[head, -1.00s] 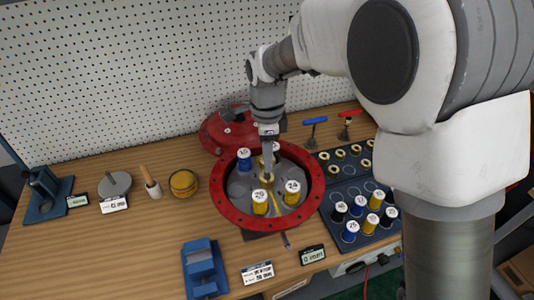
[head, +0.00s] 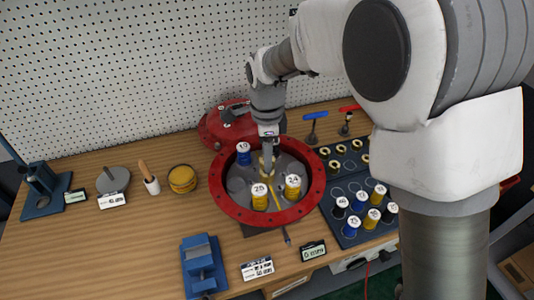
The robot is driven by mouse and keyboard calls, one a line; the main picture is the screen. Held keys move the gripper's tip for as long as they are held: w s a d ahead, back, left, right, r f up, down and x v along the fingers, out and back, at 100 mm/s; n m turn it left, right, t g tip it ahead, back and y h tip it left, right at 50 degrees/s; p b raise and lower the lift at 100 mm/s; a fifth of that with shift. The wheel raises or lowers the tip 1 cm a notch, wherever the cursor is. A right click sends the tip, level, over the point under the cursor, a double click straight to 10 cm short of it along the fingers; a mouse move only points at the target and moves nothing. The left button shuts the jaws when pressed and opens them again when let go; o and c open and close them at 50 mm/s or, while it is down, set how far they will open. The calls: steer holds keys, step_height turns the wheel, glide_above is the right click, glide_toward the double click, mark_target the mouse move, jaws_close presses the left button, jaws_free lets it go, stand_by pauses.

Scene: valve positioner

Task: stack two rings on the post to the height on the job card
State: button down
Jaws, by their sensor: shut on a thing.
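My gripper (head: 267,170) points down inside the red round flanged housing (head: 226,205) at the middle of the bench. It is shut on a brass-coloured piece (head: 266,162), probably a ring, near the housing's centre. The post is not clearly visible behind the fingers. Around it stand a blue numbered spool (head: 243,156), a yellow one marked 24 (head: 292,190) and another yellow one (head: 260,199). Several brass rings (head: 341,148) sit on the dark upper right tray. A white card (head: 257,269), maybe the job card, stands at the front edge; its text is too small to read.
A lower dark tray (head: 349,240) holds several black, blue and yellow spools. A red cover (head: 225,127) lies behind the housing. A blue fixture (head: 203,265) and a small display (head: 313,251) stand in front.

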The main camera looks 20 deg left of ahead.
steer(key=shift+f+b, duration=0.65)
steer(key=shift+f, duration=0.4)
steer(key=shift+c, duration=1.4)
jaws_free()
step_height(320, 180, up, 17)
steer(key=shift+r+p, duration=0.2)
steer(key=shift+p, duration=0.1)
